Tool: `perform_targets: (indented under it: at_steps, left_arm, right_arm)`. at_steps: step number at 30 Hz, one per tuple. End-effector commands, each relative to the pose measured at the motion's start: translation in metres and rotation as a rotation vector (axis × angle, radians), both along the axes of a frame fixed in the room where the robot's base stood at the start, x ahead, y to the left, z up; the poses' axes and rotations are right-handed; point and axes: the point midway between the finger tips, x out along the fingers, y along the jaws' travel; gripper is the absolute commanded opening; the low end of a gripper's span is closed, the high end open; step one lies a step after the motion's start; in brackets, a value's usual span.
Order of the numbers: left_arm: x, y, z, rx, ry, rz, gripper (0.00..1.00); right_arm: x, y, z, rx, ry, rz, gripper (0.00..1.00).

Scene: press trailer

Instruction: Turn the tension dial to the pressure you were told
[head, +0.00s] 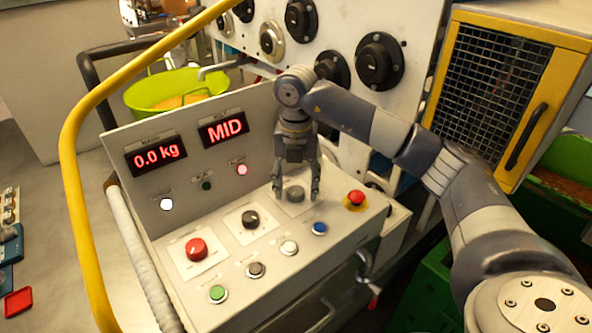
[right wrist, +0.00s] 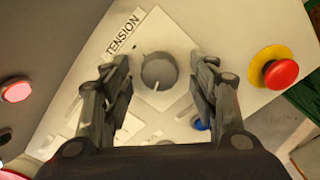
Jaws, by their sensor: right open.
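The tension dial (right wrist: 158,71) is a round grey knob with a pale pointer line, on a white plate labelled TENSION in the right wrist view. It also shows in the head view (head: 295,194) at the right of the control panel. My right gripper (right wrist: 166,83) is open, with one finger on each side of the dial; gaps show between fingers and dial. In the head view my right gripper (head: 296,192) points down over the dial. A red display (head: 223,130) reads MID, and another display (head: 156,155) reads 0.0 kg. My left gripper is not in view.
A red emergency button on a yellow base (head: 355,199) stands close right of the dial. A black knob (head: 250,218), a red knob (head: 196,249) and several coloured push buttons share the panel. A yellow rail (head: 75,150) curves past the panel's left side.

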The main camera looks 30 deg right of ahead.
Motion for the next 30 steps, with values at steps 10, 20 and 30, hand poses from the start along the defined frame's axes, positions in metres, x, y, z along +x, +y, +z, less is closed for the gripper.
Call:
perform_targets:
  at_steps: [10,20,30]
  left_arm:
    - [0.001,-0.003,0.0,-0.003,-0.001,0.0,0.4]
    - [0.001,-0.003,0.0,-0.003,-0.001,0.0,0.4]
    - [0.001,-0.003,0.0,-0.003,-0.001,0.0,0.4]
  right_arm:
    - [0.002,0.0,0.068,-0.001,-0.009,-0.002,0.54]
    - [0.001,0.0,0.107,-0.001,-0.006,-0.001,0.54]
    - [0.0,0.0,0.116,0.0,-0.003,-0.001,0.54]
